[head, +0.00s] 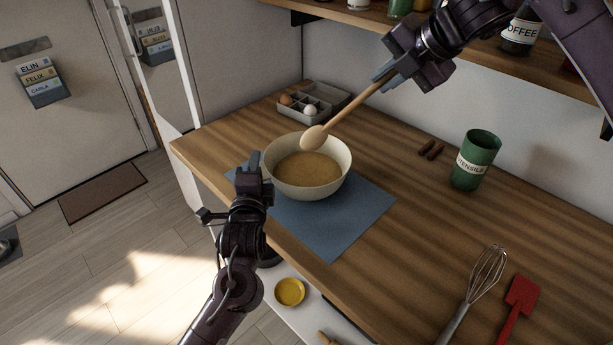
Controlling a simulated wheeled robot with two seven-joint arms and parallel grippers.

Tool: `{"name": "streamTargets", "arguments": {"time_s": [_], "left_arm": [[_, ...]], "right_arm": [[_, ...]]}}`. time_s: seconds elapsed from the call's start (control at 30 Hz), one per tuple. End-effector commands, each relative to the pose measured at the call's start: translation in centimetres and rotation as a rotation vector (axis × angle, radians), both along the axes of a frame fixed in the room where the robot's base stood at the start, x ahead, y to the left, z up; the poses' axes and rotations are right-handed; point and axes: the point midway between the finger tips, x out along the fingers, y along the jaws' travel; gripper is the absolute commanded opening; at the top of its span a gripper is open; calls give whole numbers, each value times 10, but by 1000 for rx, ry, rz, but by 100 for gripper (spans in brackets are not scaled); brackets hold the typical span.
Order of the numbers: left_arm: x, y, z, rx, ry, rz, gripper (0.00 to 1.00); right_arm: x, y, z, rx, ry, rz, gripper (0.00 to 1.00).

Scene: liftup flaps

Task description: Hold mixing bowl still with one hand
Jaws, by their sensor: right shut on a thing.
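A cream mixing bowl (333,182) with yellowish-brown batter (307,168) stands upright on a blue mat (345,222) on the wooden counter. My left gripper (254,168) is at the bowl's left side, close to its rim. I cannot tell whether it touches the bowl or how far its fingers are apart. My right gripper (385,76) is shut on the handle of a wooden spoon (345,115), up at the right behind the bowl. The spoon slants down to the left, and its head is over the bowl's back rim, above the batter.
A grey egg tray (325,112) sits behind the bowl. A green utensil cup (476,160) stands at the right. A whisk (480,283) and a red spatula (518,296) lie at the front right. A shelf (385,22) with jars hangs above. The counter between mat and cup is clear.

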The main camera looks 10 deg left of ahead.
Motion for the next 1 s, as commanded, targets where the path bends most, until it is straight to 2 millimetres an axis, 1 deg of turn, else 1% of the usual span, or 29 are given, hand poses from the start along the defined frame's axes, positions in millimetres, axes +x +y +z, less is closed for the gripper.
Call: {"name": "streamTargets", "arguments": {"time_s": [0.23,0.37,0.47,0.7,0.8,0.9,1.0], "left_arm": [[-1,0,0,0,-1,-1,31],[-9,-2,0,-1,-1,-2,31],[-26,-4,-1,0,0,-3,31],[-77,-10,-1,-1,2,-4,31],[-95,-11,-1,-1,3,-2,31],[-108,-13,-1,0,2,-2,31],[-116,-14,0,0,0,-1,31]], "right_arm": [[0,0,0,0,0,0,0],[0,0,0,0,0,0,0],[0,0,0,0,0,0,0],[0,0,0,0,0,0,0],[0,0,0,0,0,0,0],[0,0,0,0,0,0,0],[0,0,0,0,0,0,0]]}}
